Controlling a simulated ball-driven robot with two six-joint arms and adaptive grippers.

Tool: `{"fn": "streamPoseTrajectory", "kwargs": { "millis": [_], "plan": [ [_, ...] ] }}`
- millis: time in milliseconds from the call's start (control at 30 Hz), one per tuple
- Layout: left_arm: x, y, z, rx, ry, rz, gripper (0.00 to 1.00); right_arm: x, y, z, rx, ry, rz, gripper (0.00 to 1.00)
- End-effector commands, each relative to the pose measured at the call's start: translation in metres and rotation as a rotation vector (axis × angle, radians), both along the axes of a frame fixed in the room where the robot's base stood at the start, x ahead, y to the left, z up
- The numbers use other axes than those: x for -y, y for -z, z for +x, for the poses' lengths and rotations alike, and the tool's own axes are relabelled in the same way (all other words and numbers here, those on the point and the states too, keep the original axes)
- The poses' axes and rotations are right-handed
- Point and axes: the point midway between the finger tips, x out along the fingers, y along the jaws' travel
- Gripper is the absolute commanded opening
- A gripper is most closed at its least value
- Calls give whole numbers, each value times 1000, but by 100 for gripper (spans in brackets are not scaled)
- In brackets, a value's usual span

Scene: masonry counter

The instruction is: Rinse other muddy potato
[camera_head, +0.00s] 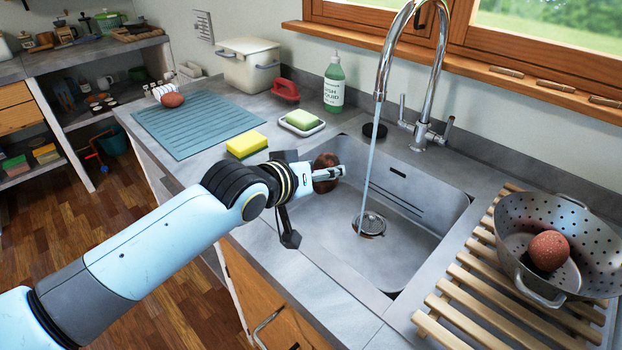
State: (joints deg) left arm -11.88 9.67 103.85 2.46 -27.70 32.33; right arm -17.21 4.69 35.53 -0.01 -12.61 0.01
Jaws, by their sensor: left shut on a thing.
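My left gripper (328,173) is shut on a brown potato (326,186) over the left end of the sink (420,190). The gripper's fingers cover part of the potato. Water (371,150) runs from the tall tap (383,60) down to the drain (370,224), to the right of the held potato and apart from it. A reddish potato (549,251) lies in the metal colander (510,215) at the right. My right gripper is not in view.
A yellow sponge (246,145), a soap dish with green soap (301,121), a green dish-liquid bottle (334,85) and a red brush (286,90) stand behind the sink's left side. A wooden slatted rack (470,290) lies under the colander. The sink's middle is clear except for the water.

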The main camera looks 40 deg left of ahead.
Motion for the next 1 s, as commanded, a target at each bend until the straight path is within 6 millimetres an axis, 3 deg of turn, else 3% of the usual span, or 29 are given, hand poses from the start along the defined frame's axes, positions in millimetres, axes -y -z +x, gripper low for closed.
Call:
{"fn": "streamPoseTrajectory", "kwargs": {
  "millis": [667,1000],
  "plan": [
    [27,18,70,1,0,-1,16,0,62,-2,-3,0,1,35],
    [37,21,98,1,0,0,16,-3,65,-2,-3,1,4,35]
  ]
}}
